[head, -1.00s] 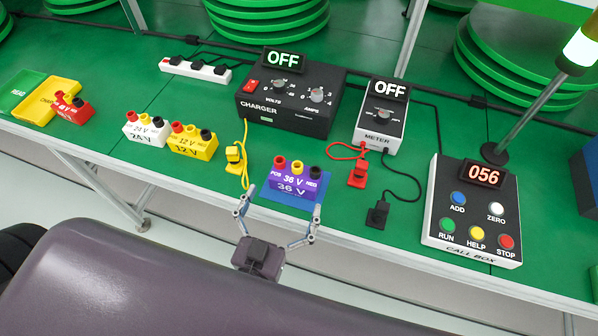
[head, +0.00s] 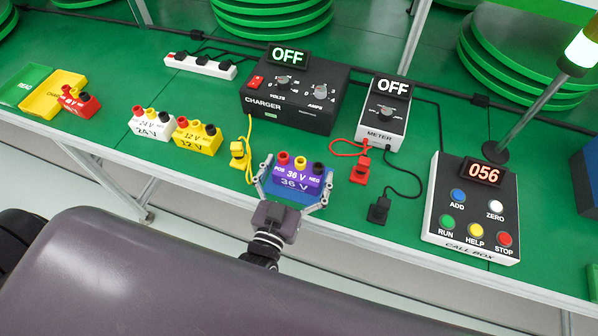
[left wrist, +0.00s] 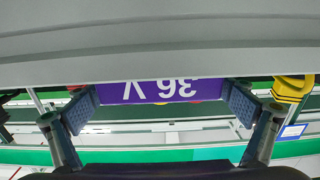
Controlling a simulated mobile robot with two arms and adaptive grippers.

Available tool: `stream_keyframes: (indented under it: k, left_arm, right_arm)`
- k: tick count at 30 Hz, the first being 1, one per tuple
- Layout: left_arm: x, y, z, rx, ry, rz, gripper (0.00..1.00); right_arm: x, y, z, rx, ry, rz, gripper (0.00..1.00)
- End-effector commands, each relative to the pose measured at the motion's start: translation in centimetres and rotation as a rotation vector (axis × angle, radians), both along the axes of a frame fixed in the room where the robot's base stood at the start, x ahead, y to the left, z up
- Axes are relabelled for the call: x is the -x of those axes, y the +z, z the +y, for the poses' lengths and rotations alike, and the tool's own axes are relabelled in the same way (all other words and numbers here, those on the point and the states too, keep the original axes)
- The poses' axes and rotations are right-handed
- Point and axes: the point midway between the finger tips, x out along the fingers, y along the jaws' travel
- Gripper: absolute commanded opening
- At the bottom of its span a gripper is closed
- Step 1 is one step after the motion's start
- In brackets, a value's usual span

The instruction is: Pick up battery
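The purple 36 V battery (head: 297,178) stands on a blue mat (head: 316,200) near the front edge of the green bench. It has red, yellow and black terminals on top. My left gripper (head: 295,184) is open, with one finger on each side of the battery. A white 24 V battery (head: 151,124), a yellow 12 V battery (head: 196,137) and a red battery (head: 79,101) stand further left. My right gripper is not in view.
A charger (head: 290,95) and a meter (head: 387,115), both reading OFF, stand behind. Yellow (head: 238,155) and red (head: 360,170) plugs flank the battery, with a black plug (head: 378,209) further right. A call box (head: 470,215) stands at right.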

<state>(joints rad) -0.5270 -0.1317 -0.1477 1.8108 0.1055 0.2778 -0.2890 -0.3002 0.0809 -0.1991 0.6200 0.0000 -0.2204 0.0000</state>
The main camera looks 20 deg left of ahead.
Motion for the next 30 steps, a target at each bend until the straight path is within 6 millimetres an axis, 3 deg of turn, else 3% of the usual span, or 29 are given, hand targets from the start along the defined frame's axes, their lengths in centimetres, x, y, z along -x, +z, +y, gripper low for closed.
stream_keyframes:
  k: [2, 15, 30]
  left_arm:
    - [0.01, 0.01, 0.00, 0.000, 0.000, 0.000, 0.85]
    - [0.03, 0.01, 0.02, 0.000, 0.000, 0.000, 0.37]
    - [-0.05, 0.87, 0.03, 0.000, 0.001, -0.007, 0.37]
  right_arm:
    - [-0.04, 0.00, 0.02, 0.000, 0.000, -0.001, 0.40]
    - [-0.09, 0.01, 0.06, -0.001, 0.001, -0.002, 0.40]
    - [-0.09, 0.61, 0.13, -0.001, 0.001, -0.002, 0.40]
